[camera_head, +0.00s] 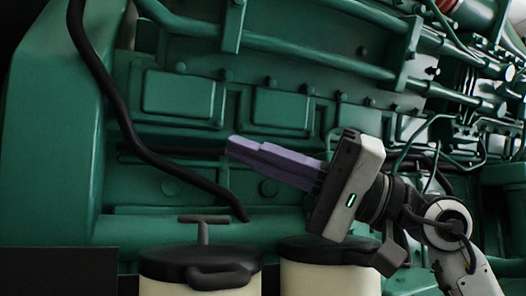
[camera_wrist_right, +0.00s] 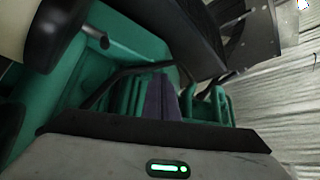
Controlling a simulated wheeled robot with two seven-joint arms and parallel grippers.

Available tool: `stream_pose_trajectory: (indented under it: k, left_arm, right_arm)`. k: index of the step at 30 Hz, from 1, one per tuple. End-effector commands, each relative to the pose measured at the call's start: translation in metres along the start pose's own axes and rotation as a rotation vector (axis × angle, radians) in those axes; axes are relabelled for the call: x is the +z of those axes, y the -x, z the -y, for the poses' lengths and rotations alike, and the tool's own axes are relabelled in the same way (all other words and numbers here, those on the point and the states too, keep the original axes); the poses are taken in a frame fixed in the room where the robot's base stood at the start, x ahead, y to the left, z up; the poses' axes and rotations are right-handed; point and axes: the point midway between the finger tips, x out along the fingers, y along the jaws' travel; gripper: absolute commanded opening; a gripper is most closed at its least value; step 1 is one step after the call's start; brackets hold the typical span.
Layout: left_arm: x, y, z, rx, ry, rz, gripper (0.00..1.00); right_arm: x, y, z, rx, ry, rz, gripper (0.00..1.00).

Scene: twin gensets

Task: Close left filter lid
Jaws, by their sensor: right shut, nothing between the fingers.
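The left filter (camera_head: 200,288) is a cream canister at the bottom of the head view. Its black lid (camera_head: 165,264) lies flat across the top, with an upright T-shaped handle (camera_head: 203,232) and a dark loop at the front. I cannot tell whether the lid is fastened. My right gripper (camera_head: 234,148) has purple fingers shut together and empty. They point left, above and behind the lid in the picture, apart from the handle. The fingers also show in the right wrist view (camera_wrist_right: 160,95). My left gripper is not in view.
A second cream filter (camera_head: 322,281) with a black lid (camera_head: 300,250) stands to the right, partly covered by my right gripper. The green engine (camera_head: 180,95) fills the background. A black hose (camera_head: 105,85) curves down toward the left filter's T-handle.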

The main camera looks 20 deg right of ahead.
Motion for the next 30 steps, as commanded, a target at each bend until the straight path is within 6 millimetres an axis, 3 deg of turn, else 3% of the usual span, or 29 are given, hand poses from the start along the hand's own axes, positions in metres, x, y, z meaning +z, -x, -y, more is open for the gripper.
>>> stream_pose_trajectory:
  k: [20, 26, 30]
  left_arm:
    - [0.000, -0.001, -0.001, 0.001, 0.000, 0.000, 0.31]
    - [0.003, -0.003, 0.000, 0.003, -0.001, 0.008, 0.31]
    - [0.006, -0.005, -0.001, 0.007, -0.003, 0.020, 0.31]
  right_arm:
    - [0.001, 0.003, -0.001, 0.000, -0.001, 0.001, 0.00]
    - [-0.004, 0.032, 0.005, 0.000, 0.000, -0.002, 0.00]
    - [-0.010, 0.062, 0.014, 0.002, 0.000, -0.002, 0.00]
